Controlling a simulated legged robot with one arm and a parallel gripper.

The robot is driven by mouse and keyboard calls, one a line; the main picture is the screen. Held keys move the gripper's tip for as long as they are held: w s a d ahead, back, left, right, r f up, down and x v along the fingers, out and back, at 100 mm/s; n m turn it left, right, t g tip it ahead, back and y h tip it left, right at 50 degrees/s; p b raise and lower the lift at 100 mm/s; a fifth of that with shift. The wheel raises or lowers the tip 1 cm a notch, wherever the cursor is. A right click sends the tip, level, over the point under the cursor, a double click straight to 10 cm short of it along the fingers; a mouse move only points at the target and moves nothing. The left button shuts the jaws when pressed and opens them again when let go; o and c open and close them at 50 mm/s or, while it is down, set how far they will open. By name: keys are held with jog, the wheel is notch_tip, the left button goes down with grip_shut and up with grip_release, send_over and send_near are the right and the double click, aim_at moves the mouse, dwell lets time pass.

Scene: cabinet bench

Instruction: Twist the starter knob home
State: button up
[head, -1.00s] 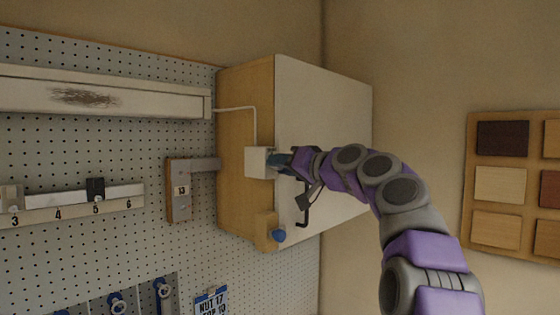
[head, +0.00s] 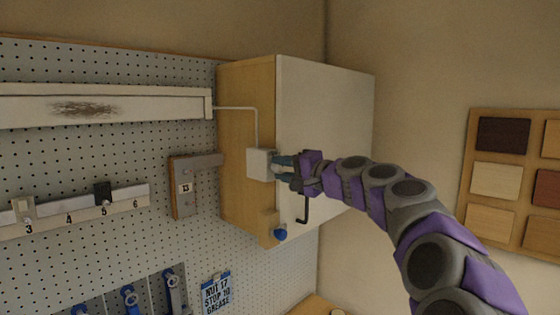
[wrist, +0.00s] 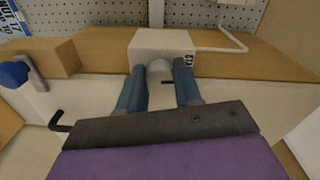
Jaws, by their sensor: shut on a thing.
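The starter knob (wrist: 160,68) is a pale rounded piece on the front of a white box (wrist: 160,42) in the wrist view. The box also shows on the cabinet's side in the head view (head: 260,164). My gripper (wrist: 159,76) has one blue finger on each side of the knob and is shut on it. In the head view my gripper (head: 281,162) reaches the box from the right, and its fingers hide the knob. A dark mark, partly hidden, shows just below the knob in the wrist view.
The wooden cabinet (head: 245,85) has a pale door with a black handle (head: 305,209) below my gripper. A blue knob (head: 280,234) sits lower on the cabinet's edge. A pegboard with rails and tools fills the left.

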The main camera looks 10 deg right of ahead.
jog(key=shift+d+f+m, duration=0.15)
jog(key=shift+m, duration=0.35)
jog(key=o, duration=1)
jog(key=shift+d+p, duration=0.3)
jog(key=shift+d, duration=0.15)
jog(key=shift+o, duration=0.2)
jog(key=shift+s+a, duration=0.1)
jog(key=shift+s, duration=0.55)
jog(key=b+v, duration=0.2)
jog(key=v, duration=1.4)
jog(key=shift+d, duration=0.4)
jog(key=shift+w+d, duration=0.1)
jog(key=shift+d, duration=0.15)
